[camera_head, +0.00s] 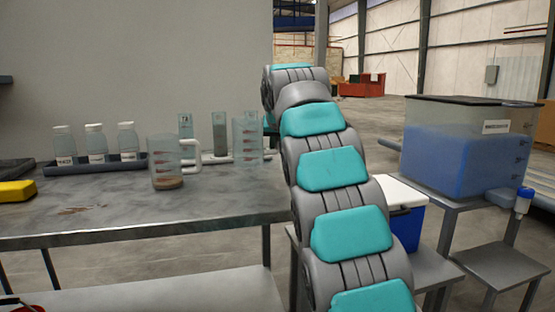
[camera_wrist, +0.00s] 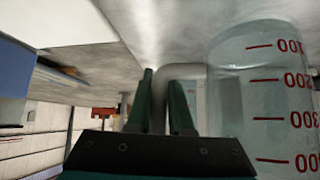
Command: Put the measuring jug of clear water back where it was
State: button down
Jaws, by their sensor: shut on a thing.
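The measuring jug of clear water (camera_head: 247,138) is a transparent jug with red graduation marks, upright at the right end of the bench. In the wrist view the jug (camera_wrist: 262,100) fills the right side, with red numbers on its wall. My gripper (camera_wrist: 163,98) is shut on the jug's pale handle, which shows between the dark green fingers. In the head view my arm hides most of the gripper. I cannot tell whether the jug's base touches the bench top. The water level is hard to make out.
A blue tank (camera_head: 460,150) and a cooler (camera_head: 408,228) stand right.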

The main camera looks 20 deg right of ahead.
aim_at(258, 141)
jog(key=shift+f, duration=1.7)
jog(key=shift+f, duration=0.15)
jog(key=c, duration=0.8)
grip_release()
jog(key=shift+s+r, duration=0.1)
jog(key=shift+r, duration=0.15)
jog(key=v, duration=1.1)
jog(key=shift+s+r, duration=0.25)
jog(key=shift+s, duration=0.05)
